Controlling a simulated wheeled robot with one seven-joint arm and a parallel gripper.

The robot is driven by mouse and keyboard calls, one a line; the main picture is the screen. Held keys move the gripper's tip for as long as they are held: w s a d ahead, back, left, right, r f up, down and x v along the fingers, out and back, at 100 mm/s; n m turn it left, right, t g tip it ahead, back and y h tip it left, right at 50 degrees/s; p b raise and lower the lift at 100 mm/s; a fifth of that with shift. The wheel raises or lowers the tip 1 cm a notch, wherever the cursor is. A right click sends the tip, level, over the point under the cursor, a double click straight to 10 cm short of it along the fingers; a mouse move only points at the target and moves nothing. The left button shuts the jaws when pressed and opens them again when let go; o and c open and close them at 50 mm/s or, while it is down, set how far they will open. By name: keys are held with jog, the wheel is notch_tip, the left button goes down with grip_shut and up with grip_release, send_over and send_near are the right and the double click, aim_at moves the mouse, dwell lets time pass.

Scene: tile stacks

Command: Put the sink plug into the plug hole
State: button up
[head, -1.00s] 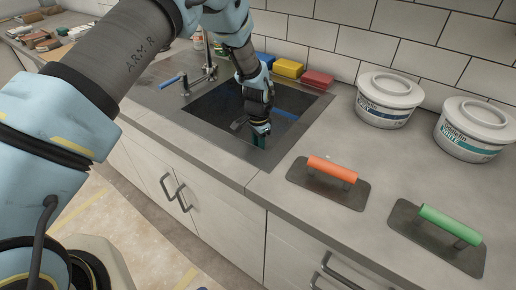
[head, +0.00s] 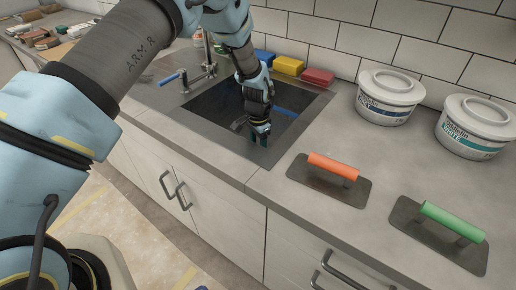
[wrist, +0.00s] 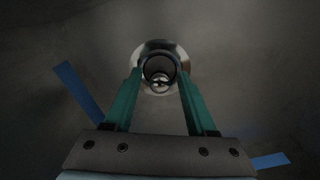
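My gripper (head: 260,142) reaches down into the sink (head: 198,104), near its front right side. In the wrist view its two teal fingers (wrist: 160,76) stand apart and point down at the sink floor. Beyond the fingertips is the plug hole, a bright metal ring (wrist: 178,50). A dark round piece with a small shiny centre (wrist: 160,84), perhaps the sink plug, shows inside the ring, between the tips. I cannot tell whether the fingers touch it, or whether it sits in the hole or above it. The head view hides the fingertips' surroundings.
A tap (head: 208,68) stands behind the sink at left. Blue, yellow (head: 289,66) and red (head: 318,77) blocks line the back. Two tubs (head: 388,95) and orange-handled (head: 333,166) and green-handled (head: 452,223) trowels lie to the right. Blue strips (wrist: 78,90) show in the sink.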

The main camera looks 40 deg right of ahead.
jog(key=shift+o, duration=0.3)
jog(key=shift+r, duration=0.15)
jog(key=shift+r+p, duration=1.55)
jog(key=shift+r, duration=1.35)
notch_tip(320, 180, up, 11)
jog(key=b, duration=0.4)
jog(key=shift+f, duration=0.15)
